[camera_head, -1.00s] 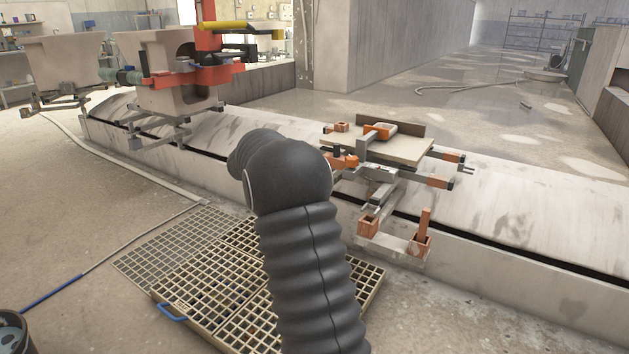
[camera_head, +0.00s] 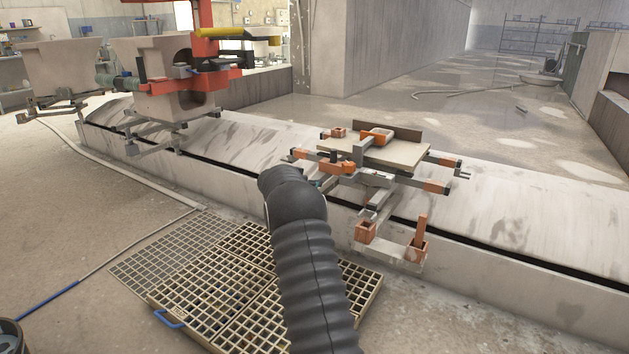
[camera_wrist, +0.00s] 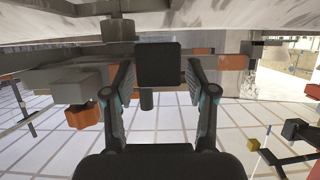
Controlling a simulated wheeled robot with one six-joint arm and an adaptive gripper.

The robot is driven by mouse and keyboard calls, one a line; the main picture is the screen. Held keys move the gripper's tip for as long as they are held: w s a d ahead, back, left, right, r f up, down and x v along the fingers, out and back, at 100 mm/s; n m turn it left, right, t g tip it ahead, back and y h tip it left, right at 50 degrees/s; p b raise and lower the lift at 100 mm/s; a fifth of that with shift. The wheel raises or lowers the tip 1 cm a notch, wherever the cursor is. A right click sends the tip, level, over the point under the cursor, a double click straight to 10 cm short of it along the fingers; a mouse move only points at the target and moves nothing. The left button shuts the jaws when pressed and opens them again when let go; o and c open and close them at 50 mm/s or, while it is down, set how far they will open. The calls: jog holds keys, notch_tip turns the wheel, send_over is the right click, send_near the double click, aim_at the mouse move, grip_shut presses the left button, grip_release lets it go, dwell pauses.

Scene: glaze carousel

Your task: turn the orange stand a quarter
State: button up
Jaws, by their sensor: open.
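The stand (camera_head: 437,187) with orange fittings, grey bars and a pale square top (camera_head: 405,153) stands at the rail, right of centre in the head view. Two orange cups hang low at its front. My arm's dark ribbed sleeve rises just left of it. My gripper is hidden in the head view. In the wrist view my gripper (camera_wrist: 160,75) is open, one finger on each side of a dark square block (camera_wrist: 158,62) with a short dark peg below. Orange parts (camera_wrist: 235,62) of the stand lie beside both fingers. I cannot tell whether the fingers touch the block.
A long pale curved housing (camera_head: 500,208) with a dark slot runs behind the stand. A slatted floor grate (camera_head: 215,268) lies at its front left. Pale basins (camera_head: 165,108) on other stands and a red machine (camera_head: 202,20) are at the far left. Floor right of the grate is clear.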

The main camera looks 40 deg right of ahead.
jog(key=shift+x, duration=1.65)
jog(key=shift+c, duration=0.2)
grip_shut()
